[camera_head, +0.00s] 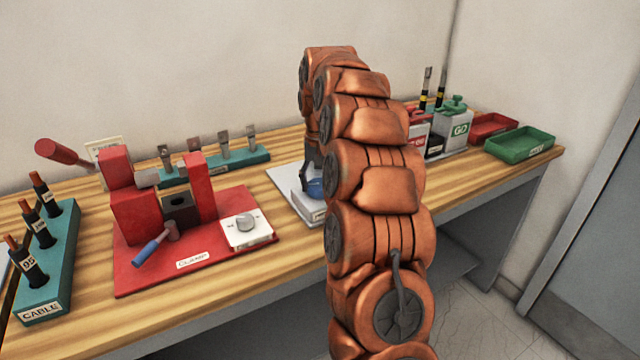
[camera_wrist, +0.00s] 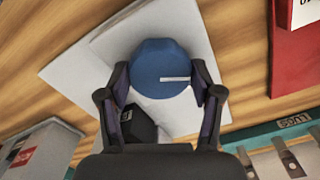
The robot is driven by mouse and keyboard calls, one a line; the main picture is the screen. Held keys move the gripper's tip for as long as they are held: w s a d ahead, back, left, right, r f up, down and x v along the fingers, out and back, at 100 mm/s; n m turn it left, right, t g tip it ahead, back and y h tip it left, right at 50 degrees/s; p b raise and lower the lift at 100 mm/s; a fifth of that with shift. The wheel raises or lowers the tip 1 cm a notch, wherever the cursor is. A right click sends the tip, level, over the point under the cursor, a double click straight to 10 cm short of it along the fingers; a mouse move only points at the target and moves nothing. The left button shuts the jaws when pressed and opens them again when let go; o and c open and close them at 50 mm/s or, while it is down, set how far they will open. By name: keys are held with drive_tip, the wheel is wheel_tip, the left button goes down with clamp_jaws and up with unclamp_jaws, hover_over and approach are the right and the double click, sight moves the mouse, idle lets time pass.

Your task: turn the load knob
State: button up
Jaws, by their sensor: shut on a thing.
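The load knob is a round blue knob (camera_wrist: 160,68) with a white pointer line, seen from above in the wrist view. The line lies roughly level and points to the right in that view. In the head view the knob (camera_head: 315,188) shows only in part, on a light grey unit behind my arm. My gripper (camera_wrist: 162,80) is over the knob, with one finger on each side, shut on it. In the head view my gripper (camera_head: 308,172) comes down on the knob from above and is mostly hidden by my copper-coloured arm.
A red clamp base (camera_head: 135,280) with a white dial (camera_head: 246,226) stands left of the knob unit. A teal cable rack (camera_head: 62,270) is at far left. Red (camera_head: 490,127) and green (camera_head: 520,143) trays lie at the right end. A dark block (camera_wrist: 135,124) sits close to the knob.

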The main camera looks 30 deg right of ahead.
sight(319, 184)
drive_tip(key=shift+n, duration=1.1)
drive_tip(key=o, duration=1.1)
drive_tip(key=shift+o, duration=0.2)
drive_tip(key=shift+r, duration=3.8)
